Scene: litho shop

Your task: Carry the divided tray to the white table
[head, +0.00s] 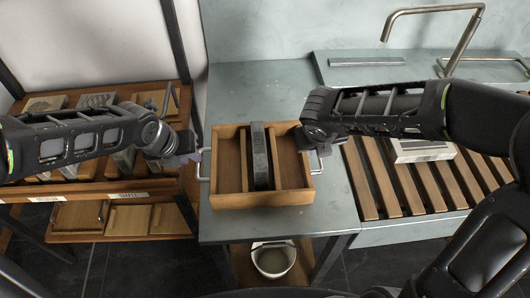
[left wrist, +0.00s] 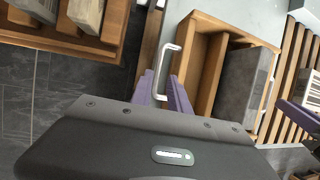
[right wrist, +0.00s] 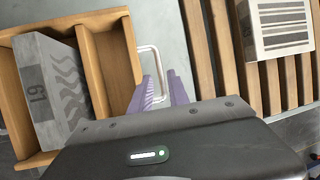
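The divided tray (head: 230,200) is a wooden box with dividers. It sits flat on a grey-green table, with a metal loop handle on each side. A dark grey block (head: 261,155) stands in its middle compartment; the right wrist view shows the block (right wrist: 50,90) marked "61" with wavy lines. My left gripper (left wrist: 170,85) is at the left handle (left wrist: 158,70), its purple fingers slightly apart beside the bar. My right gripper (right wrist: 162,85) is at the right handle (right wrist: 155,60), its fingers apart on either side of the bar. No white table is identifiable.
The grey-green table (head: 275,90) is clear behind the tray. A slatted wooden rack (head: 400,195) with a pale labelled block (head: 420,150) lies right, before a bent metal tap (head: 465,40). A wooden shelf unit (head: 95,190) holding blocks stands left. A white bowl (head: 273,262) sits below the table.

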